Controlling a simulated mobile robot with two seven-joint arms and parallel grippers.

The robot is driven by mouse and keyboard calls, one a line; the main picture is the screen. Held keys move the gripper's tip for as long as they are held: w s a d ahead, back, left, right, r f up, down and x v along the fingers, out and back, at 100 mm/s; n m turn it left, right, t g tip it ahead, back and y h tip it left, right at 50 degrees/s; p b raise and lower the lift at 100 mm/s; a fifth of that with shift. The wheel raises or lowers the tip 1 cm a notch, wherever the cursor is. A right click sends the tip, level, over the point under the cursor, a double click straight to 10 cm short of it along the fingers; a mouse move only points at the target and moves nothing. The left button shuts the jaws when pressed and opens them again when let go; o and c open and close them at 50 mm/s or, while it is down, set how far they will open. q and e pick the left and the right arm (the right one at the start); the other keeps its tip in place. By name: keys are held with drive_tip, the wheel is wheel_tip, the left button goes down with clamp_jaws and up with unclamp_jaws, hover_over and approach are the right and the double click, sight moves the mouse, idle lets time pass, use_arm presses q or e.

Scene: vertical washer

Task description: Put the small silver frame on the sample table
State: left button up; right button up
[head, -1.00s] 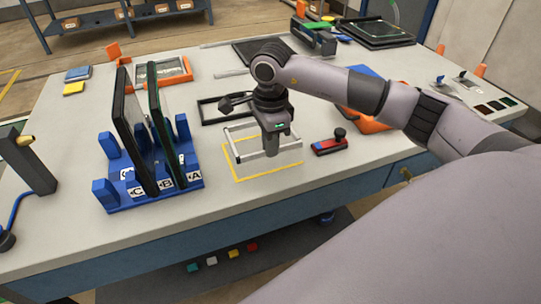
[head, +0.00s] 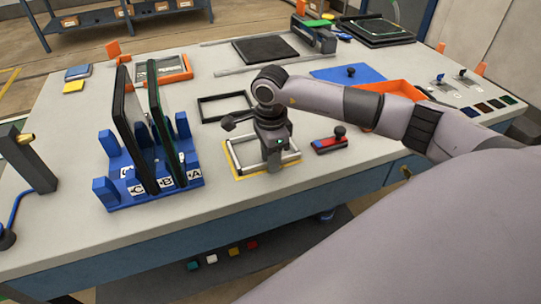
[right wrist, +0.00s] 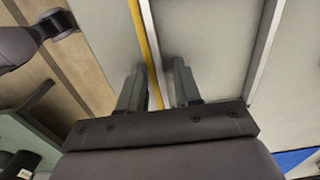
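The small silver frame (head: 233,157) lies flat on the grey table (head: 330,200), about within the yellow outline (head: 262,176). My right gripper (head: 272,168) points down at its front right part. In the right wrist view, the open fingers (right wrist: 158,75) stand on either side of one silver bar (right wrist: 148,22), with gaps beside it. The yellow line runs next to that bar. Another frame bar (right wrist: 264,45) shows further right. The gripper hides part of the frame in the head view. My left gripper is not in view.
A blue rack (head: 115,205) with dark upright panels stands left of the frame. A black frame (head: 205,111) lies behind it. A red and blue block with a black knob (head: 330,145) lies close on the right. The table front is clear.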

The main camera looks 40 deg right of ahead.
wheel_tip(320, 180, up, 12)
drive_tip(key=b, duration=0.1)
drive_tip(key=shift+r, duration=0.15)
idle(0.3)
drive_tip(key=shift+a, duration=0.1)
idle(0.3)
